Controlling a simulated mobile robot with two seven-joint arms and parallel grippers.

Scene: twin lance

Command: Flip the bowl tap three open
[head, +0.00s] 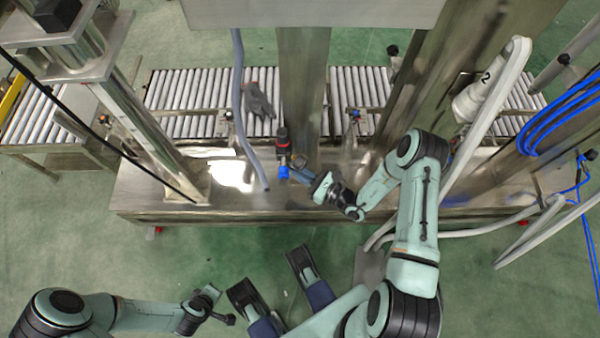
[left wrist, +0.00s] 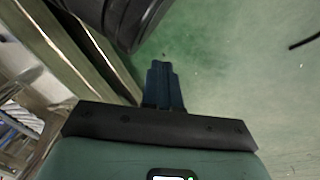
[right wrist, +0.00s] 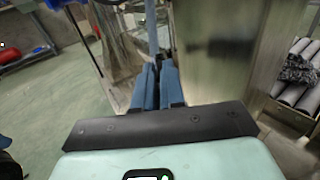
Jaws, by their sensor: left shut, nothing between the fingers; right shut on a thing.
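A tap with a dark body and red band (head: 282,142) stands at the front of the steel machine, with a bright blue part (head: 284,173) below it. My right gripper (head: 298,167) reaches in from the right, its fingertips against this blue part. In the right wrist view its blue fingers (right wrist: 158,80) are nearly together, closed on a small part that they mostly hide. I cannot tell which way the handle is turned. My left gripper (left wrist: 165,88) is shut and empty, pointing over the green floor, away from the taps.
Steel columns stand on both sides of the tap. A grey hose (head: 238,90) hangs just left of it. A roller conveyor (head: 190,90) runs behind, with a dark grey glove-like item (head: 259,99) on it. White hoses (head: 480,135) hang at the right. The floor in front is mostly clear.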

